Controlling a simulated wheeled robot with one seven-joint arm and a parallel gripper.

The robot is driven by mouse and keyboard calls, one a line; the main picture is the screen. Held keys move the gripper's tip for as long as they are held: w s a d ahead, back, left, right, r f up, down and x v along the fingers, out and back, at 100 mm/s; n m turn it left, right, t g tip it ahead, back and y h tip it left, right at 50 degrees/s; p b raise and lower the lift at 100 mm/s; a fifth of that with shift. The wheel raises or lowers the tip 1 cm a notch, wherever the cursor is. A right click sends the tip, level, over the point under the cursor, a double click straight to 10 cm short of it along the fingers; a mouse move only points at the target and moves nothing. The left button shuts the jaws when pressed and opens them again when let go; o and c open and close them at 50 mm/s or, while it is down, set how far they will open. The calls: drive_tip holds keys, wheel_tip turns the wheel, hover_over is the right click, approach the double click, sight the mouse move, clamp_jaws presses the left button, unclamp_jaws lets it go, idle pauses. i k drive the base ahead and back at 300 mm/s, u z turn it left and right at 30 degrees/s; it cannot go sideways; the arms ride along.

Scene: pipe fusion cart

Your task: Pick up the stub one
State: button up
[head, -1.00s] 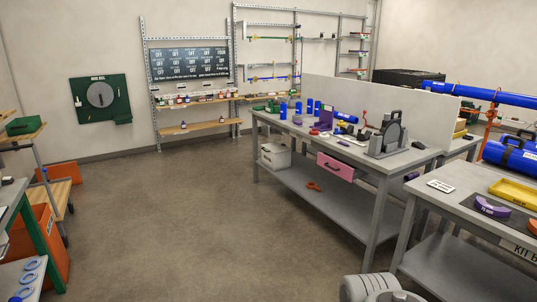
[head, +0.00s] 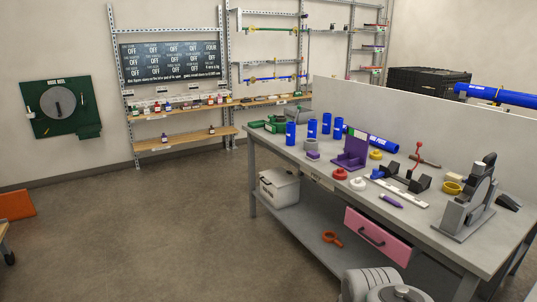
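Several short blue pipe stubs stand upright at the far left end of the grey workbench (head: 410,222). One blue stub (head: 291,134) is at the left, another blue stub (head: 312,128) is right of it, and a third blue stub (head: 326,123) is behind. A further one (head: 338,128) stands beside the purple stand. Their markings are too small to read, so I cannot tell which is stub one. Grey rounded links of my arm show at the bottom edge. My gripper is not in view.
A purple stand (head: 351,151), red ring (head: 340,174), white ring (head: 357,184) and grey machine (head: 466,205) share the bench. A pink drawer (head: 375,237) hangs under its front edge. A grey box (head: 280,188) sits on the lower shelf.

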sight(291, 126)
drive_tip(key=u, duration=0.2)
drive_tip(key=i, duration=2.75)
drive_tip(key=u, duration=0.4)
drive_tip(key=i, duration=1.85)
drive_tip(key=u, duration=0.1)
